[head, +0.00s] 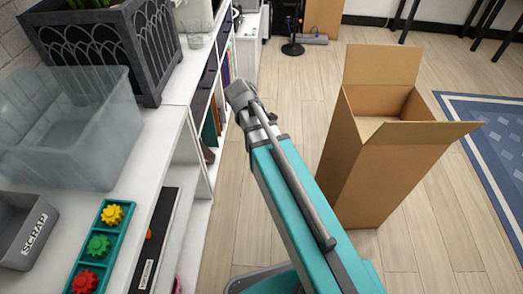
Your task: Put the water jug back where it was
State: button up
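I cannot make out a water jug for certain in the head view. A small clear glass vessel (195,38) stands on the white shelf top, beyond the planter, and a pale object cut off by the top edge is behind it. My teal arm reaches up from the bottom right to a grey joint beside the shelf. No gripper fingers show, so what my gripper holds cannot be seen.
On the white shelf unit (160,140) are a clear bin (70,150), dark planter (150,50), grey SCRAP bin (22,230) and teal gear tray (98,245). An open cardboard box (370,165) stands on the floor right of my arm.

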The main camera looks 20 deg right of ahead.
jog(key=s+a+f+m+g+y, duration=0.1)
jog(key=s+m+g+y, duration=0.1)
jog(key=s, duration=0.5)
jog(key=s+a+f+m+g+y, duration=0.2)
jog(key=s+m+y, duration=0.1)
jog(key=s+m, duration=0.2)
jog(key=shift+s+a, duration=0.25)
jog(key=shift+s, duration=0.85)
